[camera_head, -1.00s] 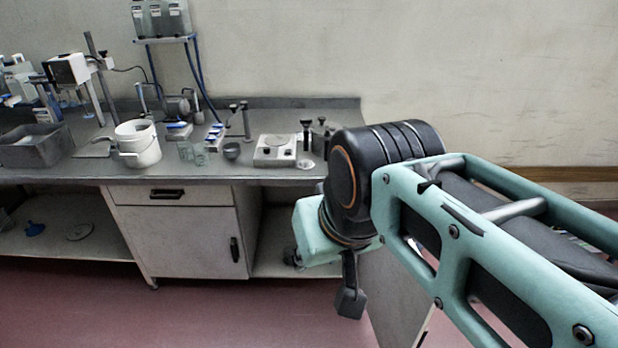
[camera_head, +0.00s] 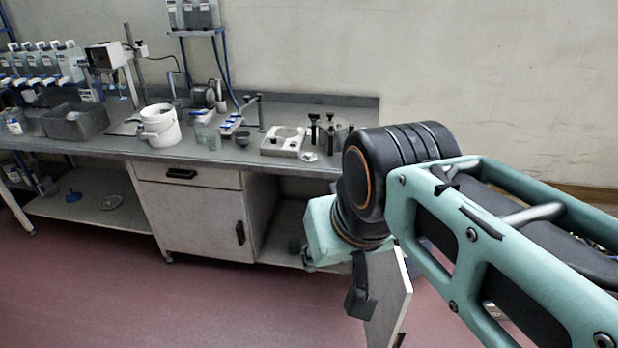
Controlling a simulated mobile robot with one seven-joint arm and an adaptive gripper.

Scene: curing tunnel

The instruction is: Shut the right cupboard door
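The right cupboard door (camera_head: 391,308) is a pale panel standing open at the right end of the bench, partly covered by my arm. The compartment beside the closed left door (camera_head: 205,222) is open to view, with a bare shelf (camera_head: 285,250). My gripper (camera_head: 360,292) hangs below my wrist as a dark block in front of the open door's left part. From this view I cannot tell whether it touches the door. Its fingers are not clear enough to show whether they are open or shut.
The bench top (camera_head: 330,165) carries a white pail (camera_head: 160,126), a pale square device (camera_head: 283,141) and black-topped tools (camera_head: 322,130). A closed drawer (camera_head: 188,175) sits above the left door. The red floor (camera_head: 200,300) in front is clear.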

